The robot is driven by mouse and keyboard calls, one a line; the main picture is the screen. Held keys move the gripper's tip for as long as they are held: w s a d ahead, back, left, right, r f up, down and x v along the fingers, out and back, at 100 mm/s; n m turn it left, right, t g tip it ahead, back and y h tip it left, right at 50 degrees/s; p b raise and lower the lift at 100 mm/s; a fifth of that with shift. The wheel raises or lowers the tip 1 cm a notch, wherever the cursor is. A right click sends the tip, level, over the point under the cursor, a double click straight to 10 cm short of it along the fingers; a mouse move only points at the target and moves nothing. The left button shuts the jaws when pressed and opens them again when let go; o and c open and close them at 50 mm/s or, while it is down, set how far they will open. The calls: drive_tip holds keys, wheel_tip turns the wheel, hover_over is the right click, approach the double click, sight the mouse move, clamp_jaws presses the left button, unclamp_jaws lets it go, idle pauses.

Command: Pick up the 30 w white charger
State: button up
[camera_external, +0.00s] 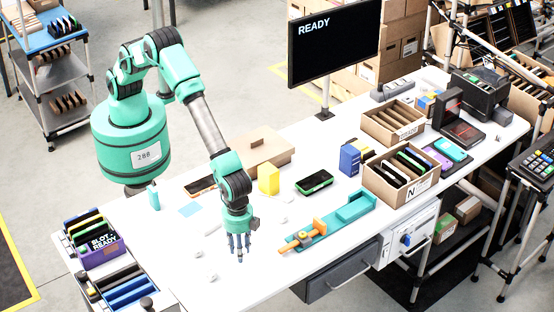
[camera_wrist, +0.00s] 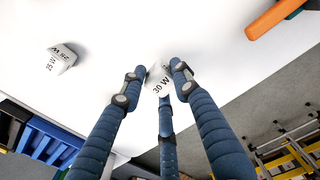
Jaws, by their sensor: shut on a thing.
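The white charger (camera_wrist: 158,88) marked "30 W" is a small block near the middle of the wrist view. The blue fingers of my gripper (camera_external: 239,258) are closed around it, with fingertips on its sides. In the external view my gripper points down over the front part of the white table, and the charger is hidden or too small to make out between the fingers. I cannot tell whether the charger touches the table. Another white charger (camera_wrist: 62,58), marked "25 W", lies apart at the left of the wrist view.
Small white blocks (camera_external: 198,253) lie left of my gripper. A teal and orange fixture (camera_external: 325,228) stands to the right; its orange end (camera_wrist: 270,18) shows in the wrist view. A purple bin (camera_external: 103,250) and a blue-slotted tray (camera_external: 128,290) are at the left. The table's front edge is close.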

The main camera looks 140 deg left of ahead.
drive_tip(key=s, duration=0.4)
drive_tip(key=s+r, duration=0.1)
drive_tip(key=s, duration=0.4)
drive_tip(key=s+p, duration=0.1)
drive_tip(key=s, duration=0.4)
drive_tip(key=shift+a+r, duration=0.15)
drive_tip(key=shift+r, duration=0.05)
drive_tip(key=shift+s, duration=0.15)
